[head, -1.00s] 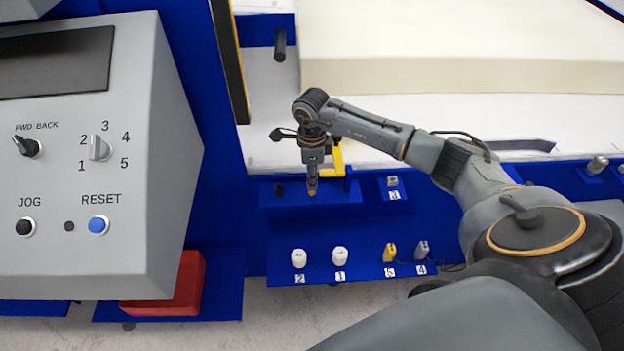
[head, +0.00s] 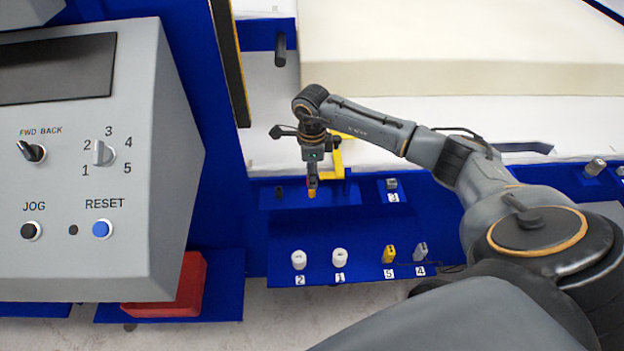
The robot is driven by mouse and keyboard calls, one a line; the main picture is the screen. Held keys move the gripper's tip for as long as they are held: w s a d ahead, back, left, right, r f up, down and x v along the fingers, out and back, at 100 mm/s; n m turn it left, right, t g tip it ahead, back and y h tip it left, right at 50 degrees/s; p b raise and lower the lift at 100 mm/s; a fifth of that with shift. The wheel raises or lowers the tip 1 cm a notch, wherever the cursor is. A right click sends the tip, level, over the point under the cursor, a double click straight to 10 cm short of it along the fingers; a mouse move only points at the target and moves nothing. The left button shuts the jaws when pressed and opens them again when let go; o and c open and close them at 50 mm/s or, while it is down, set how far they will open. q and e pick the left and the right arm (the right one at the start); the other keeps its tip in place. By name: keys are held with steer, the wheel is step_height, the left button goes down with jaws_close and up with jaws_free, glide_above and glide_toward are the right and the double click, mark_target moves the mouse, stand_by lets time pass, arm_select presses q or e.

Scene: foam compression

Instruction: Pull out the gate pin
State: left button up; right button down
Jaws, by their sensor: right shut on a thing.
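My right gripper (head: 312,187) points down over the blue ledge in the middle of the head view. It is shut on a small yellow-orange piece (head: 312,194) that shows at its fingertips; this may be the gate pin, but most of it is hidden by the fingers. A yellow bracket (head: 338,166) stands just behind and to the right of the gripper, partly covered by my wrist. I cannot tell whether the held piece is seated in the ledge or free of it. My left gripper is not in view.
A blue shelf holds white parts (head: 340,257), a yellow part (head: 389,254) and a grey part (head: 420,251), with number labels. A grey control panel (head: 100,190) stands at left above a red box (head: 165,295). A cream foam block (head: 450,75) lies behind my arm.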

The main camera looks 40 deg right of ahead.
steer(key=shift+r+p, duration=0.5)
steer(key=shift+r, duration=0.4)
steer(key=shift+r+p, duration=1.45)
steer(key=shift+r, duration=0.95)
